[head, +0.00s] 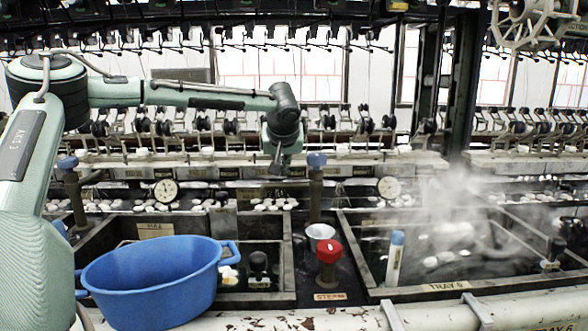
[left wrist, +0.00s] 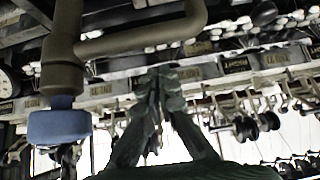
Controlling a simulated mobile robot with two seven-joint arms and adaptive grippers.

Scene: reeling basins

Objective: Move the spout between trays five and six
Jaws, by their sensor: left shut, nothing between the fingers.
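The spout is a brown upright pipe (head: 316,195) with a blue knob (head: 317,160) on top, standing between two trays. The left wrist view shows its pipe (left wrist: 150,38) bending, with the blue knob (left wrist: 60,127) at lower left. My left gripper (head: 278,168) is just left of the knob in the head view, apart from it, pointing down. Its fingers (left wrist: 162,78) are shut and empty. Tray six (head: 449,287) is at right, labelled and steaming. The tray at left (head: 285,250) is probably tray five; its label is hidden or unreadable. My right gripper is out of view.
A blue tub (head: 150,285) covers part of the left tray's front. A blue-capped thermometer (head: 395,258) stands in tray six. Gauges and reeling gear line the back.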

